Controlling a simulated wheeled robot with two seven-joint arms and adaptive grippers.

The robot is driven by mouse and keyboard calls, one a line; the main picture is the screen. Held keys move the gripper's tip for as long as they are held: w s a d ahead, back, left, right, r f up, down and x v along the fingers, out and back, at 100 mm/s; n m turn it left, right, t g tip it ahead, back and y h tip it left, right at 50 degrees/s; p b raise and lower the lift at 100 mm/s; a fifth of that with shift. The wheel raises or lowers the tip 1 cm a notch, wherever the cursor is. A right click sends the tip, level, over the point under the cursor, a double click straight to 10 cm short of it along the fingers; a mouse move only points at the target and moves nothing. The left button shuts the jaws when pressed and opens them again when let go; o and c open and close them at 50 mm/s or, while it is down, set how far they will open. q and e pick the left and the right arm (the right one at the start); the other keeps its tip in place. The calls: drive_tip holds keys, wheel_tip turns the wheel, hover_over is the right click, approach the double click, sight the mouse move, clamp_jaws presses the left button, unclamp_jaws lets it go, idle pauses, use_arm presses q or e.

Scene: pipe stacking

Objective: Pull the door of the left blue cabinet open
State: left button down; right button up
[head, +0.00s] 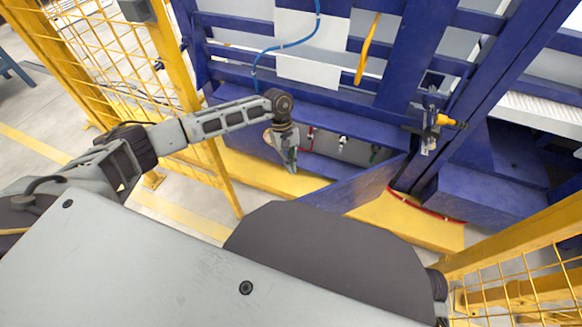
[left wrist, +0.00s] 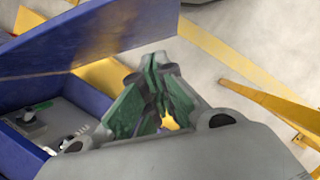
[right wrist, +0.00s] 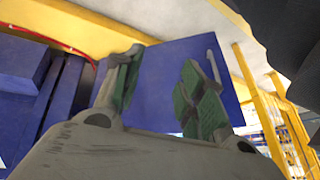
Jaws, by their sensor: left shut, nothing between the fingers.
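The blue cabinet door (head: 355,187) stands swung outward from the low blue cabinet (head: 330,112), with its hinge side at the right. The left wrist view shows the door panel (left wrist: 90,42) beside the open interior. My left gripper (head: 291,168) is shut and empty, pointing down in front of the opening, left of the door. Its fingertips meet in the left wrist view (left wrist: 160,65). My right gripper (right wrist: 158,70) is open and empty in front of the door panel (right wrist: 165,90); a pale handle (right wrist: 213,66) shows near the panel's edge. The head view does not show it.
Small red (head: 310,135) and white (head: 342,145) fittings sit inside the cabinet. Another blue cabinet (head: 480,190) stands to the right. Yellow mesh fences rise at left (head: 105,60) and right (head: 520,290). A yellow ledge (head: 250,175) runs along the base.

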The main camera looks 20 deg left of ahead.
use_arm(q)
drive_tip(key=s+d+f+b, duration=0.3)
drive_tip(key=s+d+f, duration=0.2)
drive_tip(key=f, duration=0.3)
use_arm(e)
wheel_tip(320, 180, down, 7)
drive_tip(key=a+t, duration=0.1)
drive_tip(key=shift+a+m+y, duration=0.15)
drive_tip(key=shift+m+y, duration=0.25)
use_arm(q)
drive_tip(key=shift+s, duration=0.1)
